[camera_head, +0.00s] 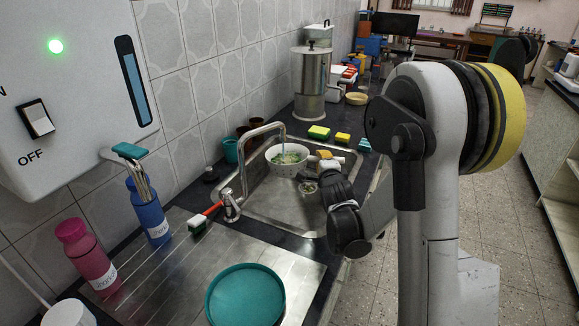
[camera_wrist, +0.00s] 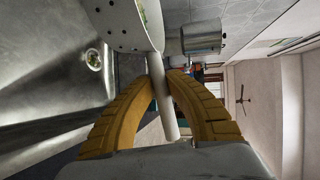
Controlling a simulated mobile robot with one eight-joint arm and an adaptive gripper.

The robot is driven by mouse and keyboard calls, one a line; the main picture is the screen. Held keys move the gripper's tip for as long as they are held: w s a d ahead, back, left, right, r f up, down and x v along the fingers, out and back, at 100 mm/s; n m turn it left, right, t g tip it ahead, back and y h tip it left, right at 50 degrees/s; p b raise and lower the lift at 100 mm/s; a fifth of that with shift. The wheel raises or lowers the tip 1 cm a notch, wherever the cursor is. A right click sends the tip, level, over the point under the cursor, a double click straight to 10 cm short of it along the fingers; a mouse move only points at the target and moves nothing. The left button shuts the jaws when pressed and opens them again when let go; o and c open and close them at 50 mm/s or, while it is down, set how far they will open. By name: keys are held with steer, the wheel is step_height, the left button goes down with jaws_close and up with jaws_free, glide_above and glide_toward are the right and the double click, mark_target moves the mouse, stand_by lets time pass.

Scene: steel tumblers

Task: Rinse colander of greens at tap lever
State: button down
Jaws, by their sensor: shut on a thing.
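The white colander (camera_head: 283,167) with dark holes and greens (camera_head: 287,157) in it is in the air over the sink (camera_head: 262,205), under the tap spout (camera_head: 281,130). A thin pale stream seems to run from the spout into it. My gripper (camera_head: 325,156) is shut on the colander's handle, to the right of the bowl. In the wrist view the yellow fingers (camera_wrist: 164,85) close around the pale handle (camera_wrist: 166,112), and part of the colander (camera_wrist: 115,25) shows at the top. The tap lever (camera_head: 229,203) is at the tap's base, left of the sink.
A red-handled brush (camera_head: 205,217) lies by the tap's base. Bottles (camera_head: 148,215) and a teal round dish (camera_head: 245,295) stand on the drainboard. Sponges (camera_head: 319,132) and a steel urn (camera_head: 311,85) are behind the sink. The basin under the colander looks clear around its drain (camera_head: 308,188).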

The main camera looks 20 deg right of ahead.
steer(key=shift+a, duration=0.1)
steer(key=shift+s+a, duration=0.35)
steer(key=shift+a, duration=0.05)
steer(key=shift+d, duration=0.1)
steer(key=shift+w+d, duration=0.4)
steer(key=shift+s+a, duration=0.15)
steer(key=shift+s+a, duration=0.3)
steer(key=shift+a, duration=0.05)
steer(key=s+d, duration=0.5)
steer(key=s, duration=0.1)
stand_by(0.8)
steer(key=shift+s+d+r, duration=0.1)
steer(key=shift+d, duration=0.05)
stand_by(1.0)
